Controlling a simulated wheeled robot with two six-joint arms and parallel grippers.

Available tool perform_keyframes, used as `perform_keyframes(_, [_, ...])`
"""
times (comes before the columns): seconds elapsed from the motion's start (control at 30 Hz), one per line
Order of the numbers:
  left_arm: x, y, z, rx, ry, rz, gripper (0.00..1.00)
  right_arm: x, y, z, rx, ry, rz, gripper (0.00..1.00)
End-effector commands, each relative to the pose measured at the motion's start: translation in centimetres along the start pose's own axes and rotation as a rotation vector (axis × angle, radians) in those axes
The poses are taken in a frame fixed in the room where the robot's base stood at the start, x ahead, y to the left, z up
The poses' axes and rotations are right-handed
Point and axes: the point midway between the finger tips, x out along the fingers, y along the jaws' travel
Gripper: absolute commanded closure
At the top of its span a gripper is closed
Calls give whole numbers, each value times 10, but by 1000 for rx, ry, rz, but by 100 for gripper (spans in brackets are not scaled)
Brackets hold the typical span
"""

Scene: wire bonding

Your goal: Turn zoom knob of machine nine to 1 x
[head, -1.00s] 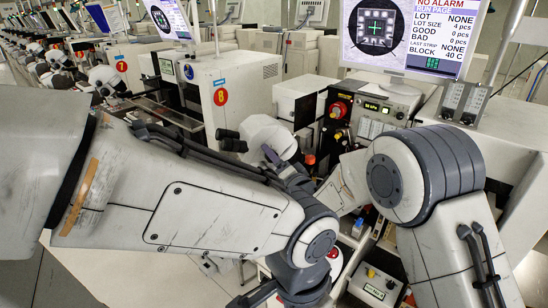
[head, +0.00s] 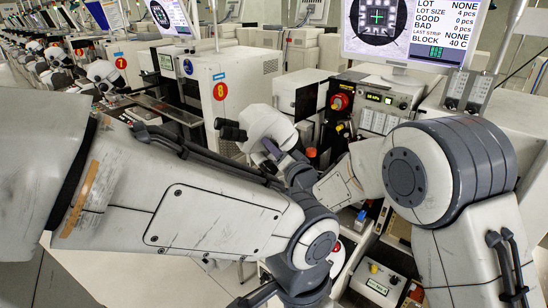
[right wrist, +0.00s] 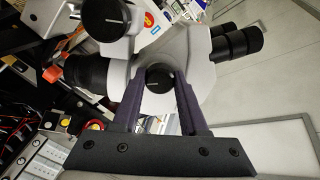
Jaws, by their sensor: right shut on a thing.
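The machine in front of me has a white microscope head (head: 268,124) with black eyepieces (head: 230,130); no number shows on it. In the right wrist view the microscope (right wrist: 200,58) fills the upper middle. A round black zoom knob (right wrist: 159,79) on its side lies between the two dark purple fingers of my right gripper (right wrist: 160,72), which is shut on it. In the head view my right gripper (head: 270,149) is at the near side of the microscope, partly hidden by my left arm. The knob's scale marks are not readable. My left gripper cannot be made out.
A second black knob (right wrist: 110,18) sits higher on the microscope. Machine eight, with a red label (head: 220,91), is at the left. A small control box (head: 379,282) lies below my right arm.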

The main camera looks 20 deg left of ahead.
Motion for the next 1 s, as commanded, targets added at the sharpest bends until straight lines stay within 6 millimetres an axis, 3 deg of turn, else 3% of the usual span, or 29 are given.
perform_keyframes(0.03, [16, -1, 1, 1, 0, 0, 50, 0, 4, 4, -41, 3, -3, 100])
perform_keyframes(0.2, [41, -3, 2, 1, 0, 0, 50, 0, 4, 4, -204, 3, -3, 100])
perform_keyframes(1.0, [146, -11, 8, 1, 0, 0, 50, 0, 3, 4, -964, 4, -2, 100])
